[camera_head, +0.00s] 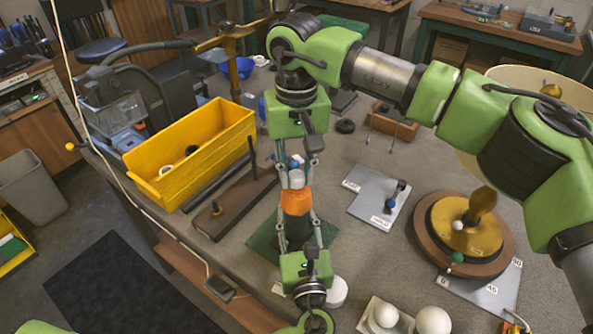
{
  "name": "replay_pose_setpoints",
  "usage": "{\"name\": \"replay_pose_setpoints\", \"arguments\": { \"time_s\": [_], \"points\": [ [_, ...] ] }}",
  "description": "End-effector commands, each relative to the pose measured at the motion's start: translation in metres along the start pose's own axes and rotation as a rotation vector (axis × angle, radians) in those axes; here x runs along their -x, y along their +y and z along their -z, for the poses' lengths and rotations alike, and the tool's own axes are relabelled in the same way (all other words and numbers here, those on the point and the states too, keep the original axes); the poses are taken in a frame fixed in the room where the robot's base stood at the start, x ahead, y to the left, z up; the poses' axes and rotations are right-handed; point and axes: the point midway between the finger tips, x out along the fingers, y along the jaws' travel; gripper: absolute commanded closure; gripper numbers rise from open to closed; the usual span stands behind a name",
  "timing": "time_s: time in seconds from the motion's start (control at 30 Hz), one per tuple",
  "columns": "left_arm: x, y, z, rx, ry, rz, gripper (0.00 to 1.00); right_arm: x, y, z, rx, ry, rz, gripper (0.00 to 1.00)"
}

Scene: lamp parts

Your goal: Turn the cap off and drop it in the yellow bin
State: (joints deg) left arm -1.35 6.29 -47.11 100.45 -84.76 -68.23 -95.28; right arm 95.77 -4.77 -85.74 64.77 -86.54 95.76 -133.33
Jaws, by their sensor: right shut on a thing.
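A bottle with an orange upper part (296,203) and a dark lower part stands near the middle of the bench. A pale grey cap (297,180) sits at its top. My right gripper (298,174) comes from above in the picture, its fingers shut on the cap from both sides. My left gripper (298,222) comes from below, its fingers on both sides of the bottle body. The fingers partly hide the bottle. The yellow bin (165,190) stands to the left on the bench, with a white ring and a dark piece inside.
A brown wooden rail (215,222) lies between the bin and the bottle. A grey plate (368,205) and a round wooden dial (425,235) with a brass disc lie to the right. White balls (433,320) sit at the front. A green mat (262,240) lies near the bottle.

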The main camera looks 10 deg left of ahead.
Motion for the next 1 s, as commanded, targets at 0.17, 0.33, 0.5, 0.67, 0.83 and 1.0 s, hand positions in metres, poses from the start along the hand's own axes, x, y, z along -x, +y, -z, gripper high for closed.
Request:
{"name": "replay_pose_setpoints", "arguments": {
  "time_s": [0.17,0.33,0.5,0.67,0.83,1.0],
  "points": [
    [0.001,0.000,0.003,-0.002,0.005,0.001,1.00,0.003,0.000,0.000,0.000,0.000,0.000,1.00],
    [0.001,0.000,0.003,-0.002,0.005,0.001,1.00,0.008,0.000,0.000,0.000,0.000,0.001,1.00],
    [0.001,0.000,0.003,-0.001,0.005,0.001,1.00,0.015,-0.001,0.000,0.000,0.000,0.001,1.00],
    [0.001,0.000,0.003,-0.001,0.005,0.001,1.00,0.020,0.000,0.000,0.000,0.000,0.000,1.00],
    [0.001,0.000,0.003,-0.001,0.005,0.001,1.00,0.022,0.000,0.000,0.000,-0.001,0.000,1.00],
    [0.001,0.000,0.003,-0.001,0.005,0.001,1.00,0.022,0.000,0.000,0.000,-0.001,0.000,1.00]
  ]
}}
